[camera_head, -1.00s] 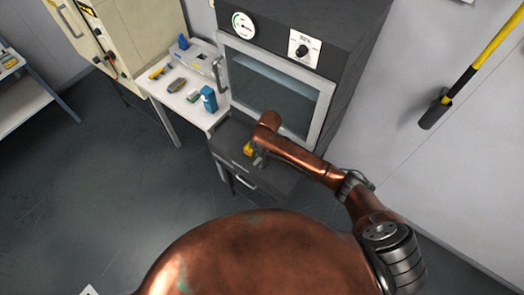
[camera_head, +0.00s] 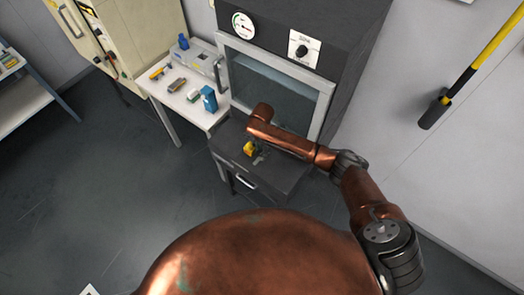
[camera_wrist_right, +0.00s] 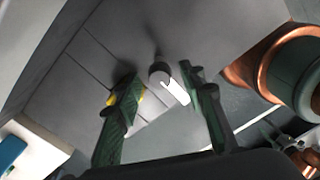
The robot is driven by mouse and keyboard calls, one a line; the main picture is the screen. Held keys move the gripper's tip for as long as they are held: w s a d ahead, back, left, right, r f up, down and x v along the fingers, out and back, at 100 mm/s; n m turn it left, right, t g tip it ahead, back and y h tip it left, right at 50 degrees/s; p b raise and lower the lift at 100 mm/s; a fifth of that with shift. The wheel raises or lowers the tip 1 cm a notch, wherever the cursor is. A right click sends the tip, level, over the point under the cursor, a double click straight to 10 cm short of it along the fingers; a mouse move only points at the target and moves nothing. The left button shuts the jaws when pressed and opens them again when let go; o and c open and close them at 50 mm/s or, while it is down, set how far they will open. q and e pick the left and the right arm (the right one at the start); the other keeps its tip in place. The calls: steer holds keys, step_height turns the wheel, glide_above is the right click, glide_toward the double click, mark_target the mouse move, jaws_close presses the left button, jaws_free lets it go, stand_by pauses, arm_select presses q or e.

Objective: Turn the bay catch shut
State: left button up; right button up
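In the right wrist view, a round dark knob with a pale lever (camera_wrist_right: 176,92) stands out from a grey panel (camera_wrist_right: 95,60); it looks like the bay catch. My right gripper (camera_wrist_right: 160,76) is open, with one green finger on each side of the knob. I cannot tell whether either finger touches it. In the head view my right gripper (camera_head: 256,153) is mostly hidden under my copper forearm, low in front of the dark oven cabinet (camera_head: 275,178). A small yellow part (camera_head: 249,148) shows beside it. My left gripper is not in view.
The oven window door (camera_head: 275,92) stands above, with a gauge (camera_head: 243,25) and a dial (camera_head: 302,50) over it. Floor at left is open.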

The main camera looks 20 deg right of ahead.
steer(key=shift+f, duration=0.1)
steer(key=shift+c, duration=0.5)
jaws_close()
